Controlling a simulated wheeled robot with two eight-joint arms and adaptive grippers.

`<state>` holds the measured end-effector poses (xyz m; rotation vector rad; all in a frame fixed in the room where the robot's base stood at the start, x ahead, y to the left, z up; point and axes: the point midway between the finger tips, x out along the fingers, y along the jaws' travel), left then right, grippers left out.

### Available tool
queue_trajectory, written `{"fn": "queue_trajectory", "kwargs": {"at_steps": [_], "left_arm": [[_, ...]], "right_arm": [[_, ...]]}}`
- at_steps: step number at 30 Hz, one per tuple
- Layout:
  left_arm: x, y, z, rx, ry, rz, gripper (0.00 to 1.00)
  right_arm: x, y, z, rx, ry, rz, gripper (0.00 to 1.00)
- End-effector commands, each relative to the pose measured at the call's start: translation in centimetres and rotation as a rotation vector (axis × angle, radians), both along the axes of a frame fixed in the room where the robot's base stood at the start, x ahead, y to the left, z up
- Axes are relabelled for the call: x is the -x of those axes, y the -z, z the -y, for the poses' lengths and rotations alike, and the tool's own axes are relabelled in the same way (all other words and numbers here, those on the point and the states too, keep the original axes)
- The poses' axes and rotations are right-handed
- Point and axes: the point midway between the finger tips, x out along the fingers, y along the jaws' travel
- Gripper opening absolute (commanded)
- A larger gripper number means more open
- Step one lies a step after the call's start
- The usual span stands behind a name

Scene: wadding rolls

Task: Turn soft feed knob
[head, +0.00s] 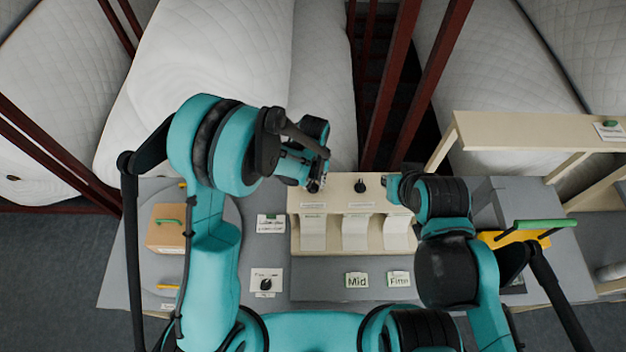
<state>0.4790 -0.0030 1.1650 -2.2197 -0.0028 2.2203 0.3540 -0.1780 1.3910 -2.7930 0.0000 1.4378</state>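A cream dispenser box (343,210) stands mid-table with several white chutes in its front. A black knob (360,186) sits on its top at the middle. My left gripper (315,186) points down at the top left of the box, over the left chute; it hides any knob there. Whether its fingers are open or touching something is not clear. My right gripper (395,188) is at the box's top right, partly hidden by its own arm, and its fingers cannot be made out. The small labels on the box are too small to read.
Cards reading Mid (357,280) and Firm (398,279) lie in front of the box. A white plate with a black dial (265,284) is at front left. A wooden block with a green handle (166,236) sits left. A beige shelf (530,130) stands right; large white rolls are behind.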

Motion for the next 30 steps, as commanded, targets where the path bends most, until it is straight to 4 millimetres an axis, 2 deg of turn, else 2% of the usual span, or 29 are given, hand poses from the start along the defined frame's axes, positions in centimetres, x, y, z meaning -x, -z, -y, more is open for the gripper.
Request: {"fn": "queue_trajectory", "kwargs": {"at_steps": [7,8,11,12,23,30], "left_arm": [[0.0,0.1,0.0,0.0,0.0,0.0,0.32],[0.0,0.1,0.0,0.0,0.0,0.0,0.29],[0.0,0.1,0.0,0.0,0.0,0.0,0.03],[0.0,0.1,0.0,0.0,0.0,0.0,0.0],[0.0,0.2,0.0,0.0,0.022,0.0,0.0],[0.0,0.4,0.0,0.002,0.131,0.0,0.0]], "right_arm": [[0.0,0.0,0.0,0.0,0.0,0.0,0.0],[0.0,0.0,0.0,0.0,0.0,0.0,0.0],[0.0,0.0,0.0,0.0,0.0,0.0,0.0],[0.0,0.0,0.0,0.0,0.0,0.0,0.0],[0.0,0.4,0.0,0.0,0.0,0.0,0.0],[0.0,2.0,0.0,0.0,0.0,0.0,0.0]]}}
